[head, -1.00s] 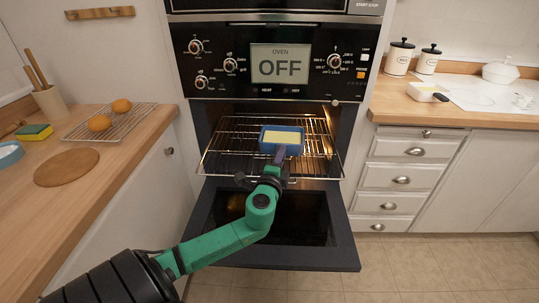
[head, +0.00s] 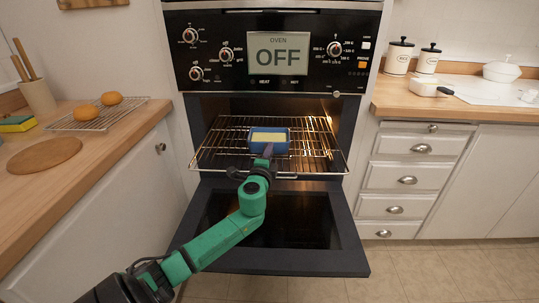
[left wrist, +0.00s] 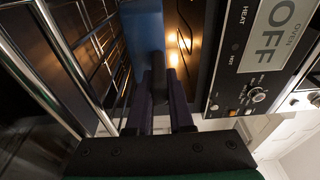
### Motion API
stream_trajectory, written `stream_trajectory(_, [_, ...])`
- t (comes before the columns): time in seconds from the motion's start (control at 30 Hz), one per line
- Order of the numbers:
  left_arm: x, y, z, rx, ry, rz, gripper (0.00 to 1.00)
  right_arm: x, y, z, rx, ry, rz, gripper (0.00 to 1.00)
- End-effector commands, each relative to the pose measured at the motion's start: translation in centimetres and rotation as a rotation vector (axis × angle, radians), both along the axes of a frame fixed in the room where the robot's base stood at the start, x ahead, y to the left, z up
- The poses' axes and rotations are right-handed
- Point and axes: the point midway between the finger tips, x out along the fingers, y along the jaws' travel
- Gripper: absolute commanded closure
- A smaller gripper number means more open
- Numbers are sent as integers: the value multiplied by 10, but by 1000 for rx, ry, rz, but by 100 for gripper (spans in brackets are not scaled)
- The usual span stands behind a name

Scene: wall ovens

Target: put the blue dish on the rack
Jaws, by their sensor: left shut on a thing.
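The blue dish (head: 282,149) is a small rectangular dish with pale yellow contents, level in the oven opening over the middle of the wire rack (head: 215,152). My left gripper (head: 266,156) is shut on its near wall, reaching in over the open oven door (head: 190,228). In the left wrist view, the blue dish (left wrist: 140,38) is between the fingers (left wrist: 158,85), close beside the rack wires (left wrist: 62,50). I cannot tell whether the dish touches the rack. My right gripper is not in view.
The control panel (head: 278,52) above the opening reads OFF. The rack has bare room on both sides of the dish. The right counter holds canisters (head: 399,56) and pots.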

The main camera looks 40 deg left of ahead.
Motion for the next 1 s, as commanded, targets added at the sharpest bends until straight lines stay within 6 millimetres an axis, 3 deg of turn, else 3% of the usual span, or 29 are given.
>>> stream_trajectory(0.17, [0, 0, 1, 3, -3, 0, 100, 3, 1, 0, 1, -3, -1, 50])
stream_trajectory(0.2, [0, 0, -1, 0, 0, 0, 76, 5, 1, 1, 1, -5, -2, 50])
stream_trajectory(0.27, [0, 0, -1, 0, 0, 0, 53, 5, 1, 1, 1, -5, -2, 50])
stream_trajectory(0.3, [0, 0, -1, 0, 0, 0, 50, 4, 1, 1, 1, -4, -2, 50])
stream_trajectory(0.67, [0, 0, 2, 1, 0, 0, 50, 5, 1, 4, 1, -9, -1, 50])
stream_trajectory(0.83, [-22, -13, 0, -1, 3, -3, 50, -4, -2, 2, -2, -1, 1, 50])
stream_trajectory(1.0, [-57, -31, 0, -2, 4, -2, 50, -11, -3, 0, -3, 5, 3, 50])
